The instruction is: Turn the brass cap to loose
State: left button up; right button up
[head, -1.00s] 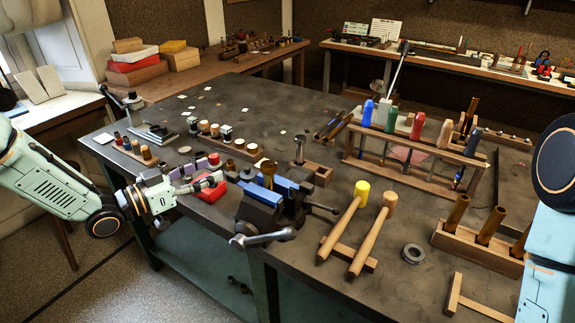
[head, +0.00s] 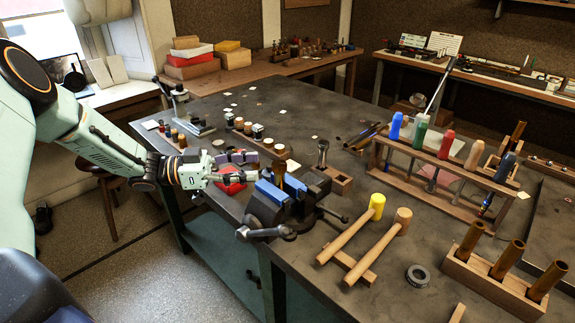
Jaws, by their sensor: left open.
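A brass piece (head: 279,170), which looks like the brass cap, stands upright between the blue jaws of the bench vise (head: 268,208). The vise sits at the near edge of the dark workbench. My left gripper (head: 240,177) reaches in from the left and points right, toward the vise. It is open and its fingertips are short of the brass piece, apart from it. Any thread or mark on the piece is too small to make out. My right gripper is not in view.
Two mallets (head: 372,240) rest on a wooden stand to the right of the vise. A tool rack (head: 440,170) stands behind them. A grey ring (head: 418,275) lies on clear bench.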

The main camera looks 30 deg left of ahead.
aim_at(278, 164)
pick_arm(q)
jog(key=x, duration=0.7)
jog(key=shift+w+f+b, duration=0.1)
jog(key=shift+w+b, duration=0.1)
jog(key=shift+b, duration=0.15)
jog(key=shift+a, duration=0.2)
jog(key=shift+c, duration=0.6)
jog(key=shift+d, duration=0.2)
jog(key=c, duration=0.5)
grip_shut()
